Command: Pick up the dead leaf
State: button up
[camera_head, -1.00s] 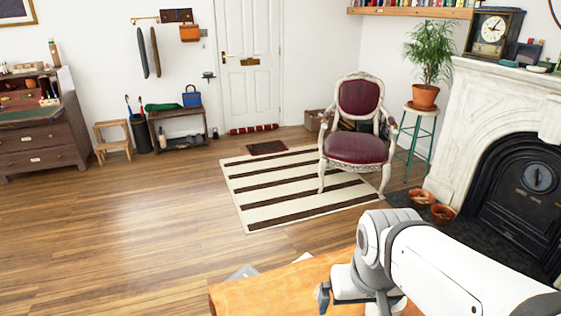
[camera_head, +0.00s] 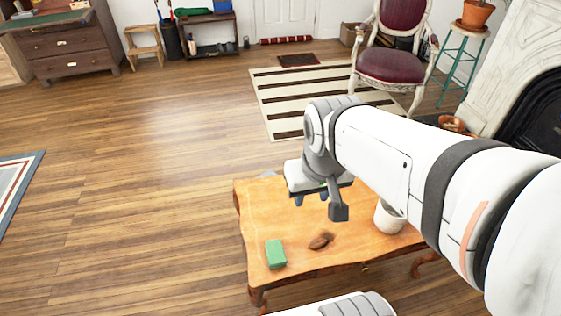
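A small curled brown thing, seemingly the dead leaf (camera_head: 320,241), lies on the near part of the wooden coffee table (camera_head: 343,247). My gripper (camera_head: 311,198) hangs over the table, farther back than the leaf and apart from it. My arm comes in from the right and hides part of the table.
A green block (camera_head: 275,253) lies left of the leaf. A white pot (camera_head: 390,216) stands on the table, partly behind my arm. A striped rug (camera_head: 285,107) and a red chair (camera_head: 390,66) are farther back. The floor left of the table is clear.

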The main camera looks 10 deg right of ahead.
aim_at(317, 243)
jog(key=u, duration=0.65)
jog(key=k, duration=1.25)
jog(key=z, duration=0.65)
jog(key=i, duration=1)
